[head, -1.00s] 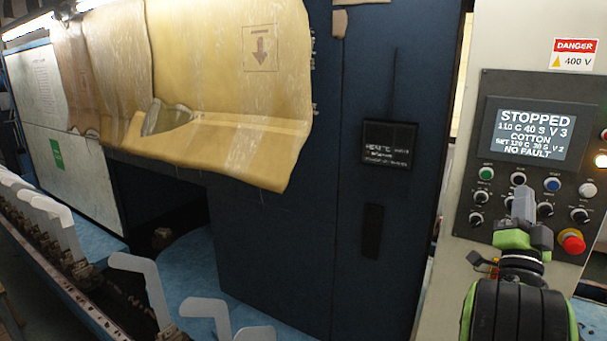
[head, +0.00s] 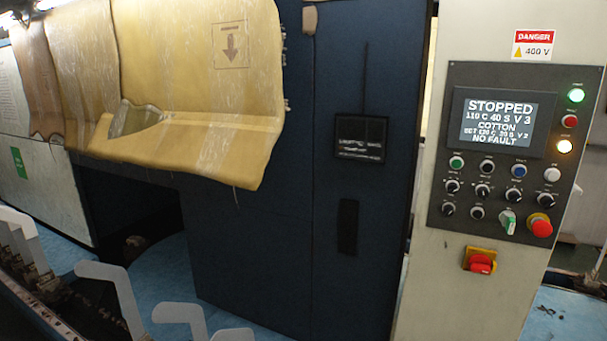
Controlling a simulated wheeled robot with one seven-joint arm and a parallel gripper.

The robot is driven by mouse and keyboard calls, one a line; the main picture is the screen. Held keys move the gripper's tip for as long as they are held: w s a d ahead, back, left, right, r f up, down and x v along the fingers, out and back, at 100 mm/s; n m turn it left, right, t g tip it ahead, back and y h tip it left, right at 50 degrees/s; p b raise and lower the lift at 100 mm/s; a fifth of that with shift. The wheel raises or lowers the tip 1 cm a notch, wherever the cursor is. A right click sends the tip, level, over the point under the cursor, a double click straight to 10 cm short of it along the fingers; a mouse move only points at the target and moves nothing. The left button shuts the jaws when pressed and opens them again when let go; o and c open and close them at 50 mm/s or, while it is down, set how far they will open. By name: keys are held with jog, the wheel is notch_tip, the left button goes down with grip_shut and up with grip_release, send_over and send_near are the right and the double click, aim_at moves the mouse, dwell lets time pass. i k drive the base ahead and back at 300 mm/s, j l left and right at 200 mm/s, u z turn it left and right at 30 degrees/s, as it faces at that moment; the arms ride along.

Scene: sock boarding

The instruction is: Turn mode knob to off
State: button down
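The control panel (head: 437,135) is on the cream cabinet (head: 450,290) at the right. Its screen (head: 497,123) reads STOPPED, COTTON and NO FAULT. Several black rotary knobs are in two rows below the screen, among them one at the left of the upper row (head: 452,186) and one near its middle (head: 483,191). A green-handled selector (head: 508,222) sits in the bottom row. The knob labels are too small to read, so I cannot tell which one is the mode knob or its setting. My gripper is not in view.
A red emergency button (head: 541,227) is at the panel's lower right, and a red-and-yellow switch (head: 480,261) is below. White sock boards (head: 112,275) line the lower left. A yellow curtain (head: 215,95) hangs at upper left.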

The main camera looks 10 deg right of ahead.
aim_at(546, 202)
jog(key=z, duration=1.45)
